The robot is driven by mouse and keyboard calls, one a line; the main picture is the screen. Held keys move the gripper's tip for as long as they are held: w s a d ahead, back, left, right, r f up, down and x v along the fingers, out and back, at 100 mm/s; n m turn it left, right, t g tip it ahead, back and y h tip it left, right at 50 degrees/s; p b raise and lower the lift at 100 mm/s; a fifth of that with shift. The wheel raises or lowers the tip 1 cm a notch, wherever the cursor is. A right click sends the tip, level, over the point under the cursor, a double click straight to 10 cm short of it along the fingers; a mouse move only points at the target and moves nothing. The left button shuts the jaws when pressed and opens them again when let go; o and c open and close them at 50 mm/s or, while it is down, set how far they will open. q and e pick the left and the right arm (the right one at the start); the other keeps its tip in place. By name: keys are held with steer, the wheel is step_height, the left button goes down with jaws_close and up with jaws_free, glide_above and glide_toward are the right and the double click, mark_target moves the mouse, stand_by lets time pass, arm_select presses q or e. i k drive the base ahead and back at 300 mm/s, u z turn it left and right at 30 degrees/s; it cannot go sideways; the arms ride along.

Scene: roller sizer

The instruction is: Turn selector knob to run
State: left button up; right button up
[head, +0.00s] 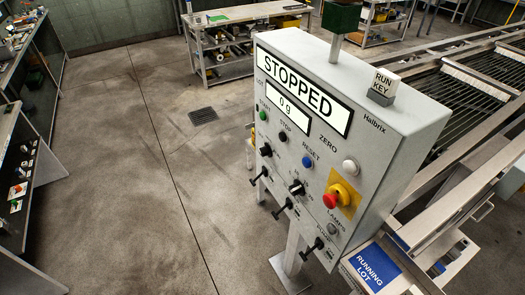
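A grey control box (350,110) stands on a post, its front panel facing left. Its upper display (304,90) reads STOPPED and a smaller display (288,107) reads 0 g. A black selector knob (297,187) sits mid-panel, left of the red emergency stop (335,198) on its yellow plate. Another black knob (266,150) is further left. The small labels around both knobs are too small to read surely, so I cannot tell which is the run selector or its exact setting. Neither gripper is in view.
Several black toggle levers (282,208) stick out along the panel's lower edge. Green (263,115), black, blue and white buttons sit above. A RUN KEY block (384,85) stands on top. A roller conveyor (470,90) lies right. The floor at left is clear.

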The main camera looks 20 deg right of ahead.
mark_target(265, 150)
steer(key=u, duration=0.8)
steer(key=i, duration=3.3)
steer(key=z, duration=3.2)
